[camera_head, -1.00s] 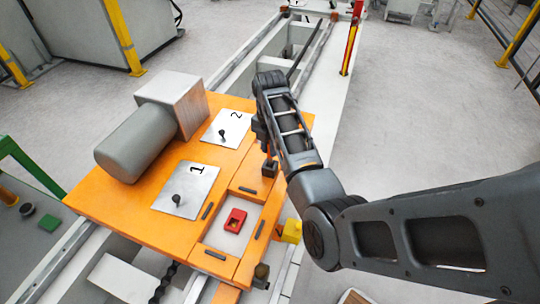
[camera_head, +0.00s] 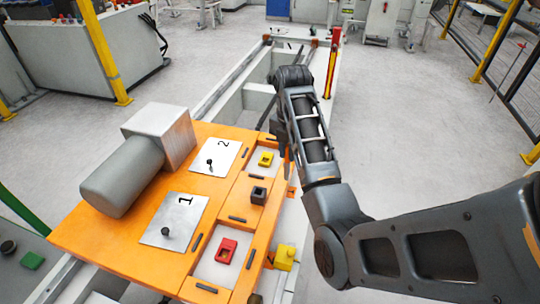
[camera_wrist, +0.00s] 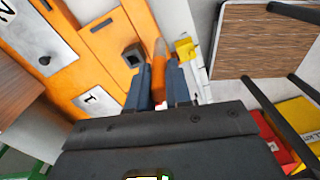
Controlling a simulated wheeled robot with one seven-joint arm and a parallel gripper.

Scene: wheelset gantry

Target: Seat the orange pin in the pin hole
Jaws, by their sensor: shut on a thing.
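The orange pin (camera_wrist: 159,68) is gripped upright between the fingers of my gripper (camera_wrist: 165,85) in the wrist view. In the head view my gripper (camera_head: 286,152) is beside the right edge of the orange table, and the pin shows only as a thin orange sliver. A dark square block with an opening (camera_head: 259,195), which looks like the pin hole, stands on the orange table; it also shows in the wrist view (camera_wrist: 133,56), left of the pin. The pin is apart from the block and above the table. Its lower end is hard to make out.
The orange table (camera_head: 120,240) carries a grey cylinder with a box (camera_head: 130,172), plates marked 1 (camera_head: 174,220) and 2 (camera_head: 214,157), a red socket (camera_head: 227,251) and a yellow socket (camera_head: 266,159). A yellow block (camera_head: 286,257) juts from the right edge.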

